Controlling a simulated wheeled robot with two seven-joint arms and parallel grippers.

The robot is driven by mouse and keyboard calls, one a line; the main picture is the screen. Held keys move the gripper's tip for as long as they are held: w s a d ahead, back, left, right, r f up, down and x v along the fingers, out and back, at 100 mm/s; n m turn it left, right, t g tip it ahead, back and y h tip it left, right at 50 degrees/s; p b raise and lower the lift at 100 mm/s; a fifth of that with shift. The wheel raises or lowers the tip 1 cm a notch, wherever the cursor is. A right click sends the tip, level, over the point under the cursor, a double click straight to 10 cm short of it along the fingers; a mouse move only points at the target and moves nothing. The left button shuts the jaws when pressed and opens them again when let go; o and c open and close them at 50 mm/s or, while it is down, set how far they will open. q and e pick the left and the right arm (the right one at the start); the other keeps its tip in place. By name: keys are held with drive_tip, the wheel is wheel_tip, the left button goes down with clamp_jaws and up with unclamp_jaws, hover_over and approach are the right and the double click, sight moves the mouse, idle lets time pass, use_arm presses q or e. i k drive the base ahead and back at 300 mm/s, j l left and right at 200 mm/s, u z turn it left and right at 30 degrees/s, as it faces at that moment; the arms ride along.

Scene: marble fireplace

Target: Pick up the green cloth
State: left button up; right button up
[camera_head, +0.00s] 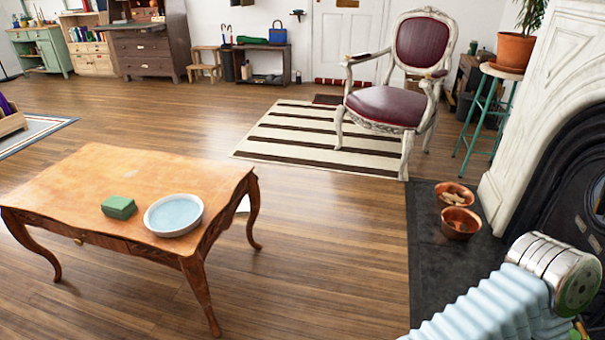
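A small green block-shaped thing (118,207) lies on the wooden coffee table (150,170), near its front edge. It could be the green cloth folded up, but it is too small to tell. A round, shallow white dish (174,215) with a pale blue inside stands just to its right, close to the table's right front corner. Neither of my grippers is in view.
A carved armchair (390,104) stands on a striped rug (300,135) at the back. Copper bowls (460,222) sit on the dark hearth (425,270) by the white fireplace (535,110). Wooden floor between table and hearth is clear.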

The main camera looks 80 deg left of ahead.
sight(121, 208)
drive_tip(key=u, duration=4.15)
